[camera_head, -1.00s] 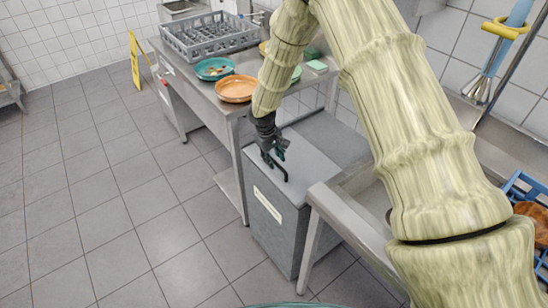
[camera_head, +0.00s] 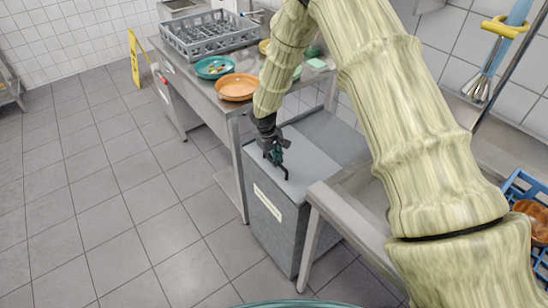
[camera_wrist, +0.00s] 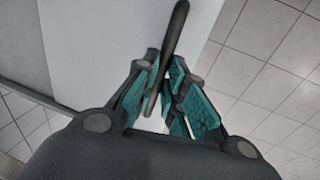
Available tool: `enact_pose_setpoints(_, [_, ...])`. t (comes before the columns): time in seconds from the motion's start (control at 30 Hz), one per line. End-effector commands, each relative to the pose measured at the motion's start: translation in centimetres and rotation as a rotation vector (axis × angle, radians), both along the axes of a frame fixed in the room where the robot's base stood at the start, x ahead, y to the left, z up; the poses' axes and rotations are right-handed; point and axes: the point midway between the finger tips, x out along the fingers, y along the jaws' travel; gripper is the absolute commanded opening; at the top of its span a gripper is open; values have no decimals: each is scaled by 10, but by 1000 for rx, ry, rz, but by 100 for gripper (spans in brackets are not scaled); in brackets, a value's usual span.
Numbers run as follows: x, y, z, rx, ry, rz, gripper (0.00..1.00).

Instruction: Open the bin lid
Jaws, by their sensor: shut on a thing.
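The bin (camera_head: 275,232) is a grey box with a pale label on its front, standing between the steel table and the sink frame. Its light grey lid (camera_head: 305,155) lies flat, looking closed. A black handle (camera_head: 283,171) is on the lid near the front edge; it also shows in the wrist view (camera_wrist: 174,38). My gripper (camera_head: 274,155) is at the handle. In the wrist view its teal-padded fingers (camera_wrist: 165,97) are shut on the handle bar. Part of the handle is hidden by the fingers, and my arm covers the area right of the lid.
A steel table (camera_head: 203,85) behind the bin holds an orange plate (camera_head: 237,87), a teal plate (camera_head: 215,67) and a grey dish rack (camera_head: 208,35). A steel sink frame (camera_head: 345,215) stands close on the right. The tiled floor (camera_head: 130,200) at left is clear.

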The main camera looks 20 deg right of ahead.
Motion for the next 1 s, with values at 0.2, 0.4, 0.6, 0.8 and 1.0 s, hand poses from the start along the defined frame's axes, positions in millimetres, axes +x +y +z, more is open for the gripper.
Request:
enact_pose_setpoints(0.2, [12, -31, 0, 0, -2, -4, 0])
enact_pose_setpoints(0.4, [29, -80, 0, -1, -3, -6, 0])
enact_pose_setpoints(0.6, [46, -126, -1, 0, -2, -5, 0])
enact_pose_setpoints(0.8, [58, -157, 0, 0, -2, -3, 0])
enact_pose_setpoints(1.0, [62, -169, 0, -1, -1, -1, 0])
